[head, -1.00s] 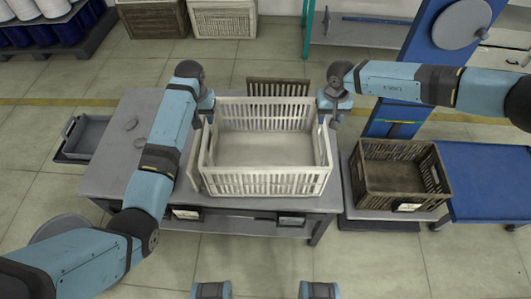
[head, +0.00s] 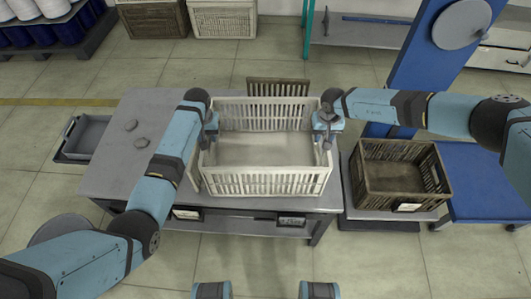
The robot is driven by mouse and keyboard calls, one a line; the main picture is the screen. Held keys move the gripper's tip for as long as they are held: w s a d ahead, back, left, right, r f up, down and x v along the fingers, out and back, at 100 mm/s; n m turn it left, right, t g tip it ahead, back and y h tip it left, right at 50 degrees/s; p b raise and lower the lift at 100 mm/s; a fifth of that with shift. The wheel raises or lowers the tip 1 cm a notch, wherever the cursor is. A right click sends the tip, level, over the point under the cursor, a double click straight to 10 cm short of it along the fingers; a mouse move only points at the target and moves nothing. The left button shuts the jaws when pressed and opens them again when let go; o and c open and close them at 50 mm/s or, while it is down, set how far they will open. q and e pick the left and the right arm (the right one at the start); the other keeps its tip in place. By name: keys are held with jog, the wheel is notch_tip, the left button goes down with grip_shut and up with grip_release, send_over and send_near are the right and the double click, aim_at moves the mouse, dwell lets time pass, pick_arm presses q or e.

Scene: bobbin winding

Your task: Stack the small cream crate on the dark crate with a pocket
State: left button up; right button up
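A cream slatted crate (head: 266,185) sits upright and empty-looking on the grey table, with more cream slats showing at its left side. My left gripper (head: 211,128) is at its left wall, towards the far corner. My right gripper (head: 325,140) is at its right wall, across from the left one. The fingers are small and partly hidden, so I cannot tell whether either is closed on the rim. A dark brown slatted crate (head: 382,200) with a white-labelled pocket (head: 409,207) on its front stands empty on a low grey platform right of the table.
The grey table (head: 115,165) has two small round pieces (head: 136,134) at left. Another dark crate (head: 278,86) shows behind the table. A blue post (head: 425,50) rises behind the pocketed crate, and a blue surface (head: 490,180) lies to its right. A grey tray (head: 88,135) is far left.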

pick_arm(q)
grip_shut()
pick_arm(e)
grip_shut()
jog(key=shift+r, duration=0.1)
dwell(0.8)
